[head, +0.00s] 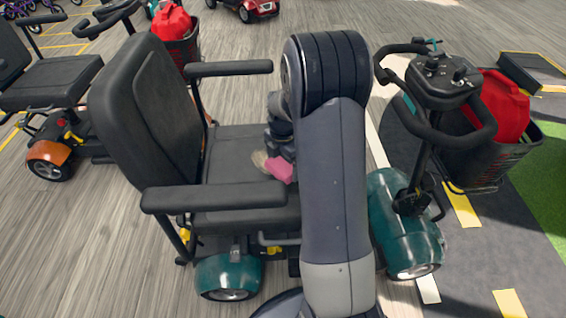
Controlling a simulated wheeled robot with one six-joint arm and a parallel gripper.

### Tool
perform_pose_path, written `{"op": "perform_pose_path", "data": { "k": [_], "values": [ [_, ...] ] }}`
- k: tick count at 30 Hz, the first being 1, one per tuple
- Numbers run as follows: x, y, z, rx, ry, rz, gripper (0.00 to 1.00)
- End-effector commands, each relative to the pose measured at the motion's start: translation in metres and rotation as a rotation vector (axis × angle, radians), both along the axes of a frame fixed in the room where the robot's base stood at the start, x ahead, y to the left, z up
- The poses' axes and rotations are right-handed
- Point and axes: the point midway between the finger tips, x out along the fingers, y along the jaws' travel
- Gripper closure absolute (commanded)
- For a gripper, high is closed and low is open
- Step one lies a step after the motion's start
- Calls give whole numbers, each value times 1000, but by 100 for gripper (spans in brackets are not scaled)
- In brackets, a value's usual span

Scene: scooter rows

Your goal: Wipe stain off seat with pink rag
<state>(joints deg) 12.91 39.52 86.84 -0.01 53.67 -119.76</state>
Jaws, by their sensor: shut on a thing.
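A teal mobility scooter with a black seat (235,152) stands in front of me, its backrest to the left. A pale tan stain (259,159) shows on the seat cushion near its middle. My gripper (279,160) is over the seat, shut on the pink rag (279,171). The rag is at the seat surface, just right of the stain and close against it. Whether the rag presses on the cushion I cannot tell. My arm hides the right part of the seat and some of the gripper.
The near armrest (215,196) and far armrest (230,68) flank the seat. The scooter's tiller (440,85) and a basket (490,150) with a red bag (502,105) stand to the right. Another scooter (50,85) is at left.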

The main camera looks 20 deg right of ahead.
Motion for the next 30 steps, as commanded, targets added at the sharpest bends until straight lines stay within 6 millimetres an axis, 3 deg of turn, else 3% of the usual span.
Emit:
{"op": "perform_pose_path", "data": {
  "k": [30],
  "values": [
    [0,0,-19,0,0,0,28]
  ]
}}
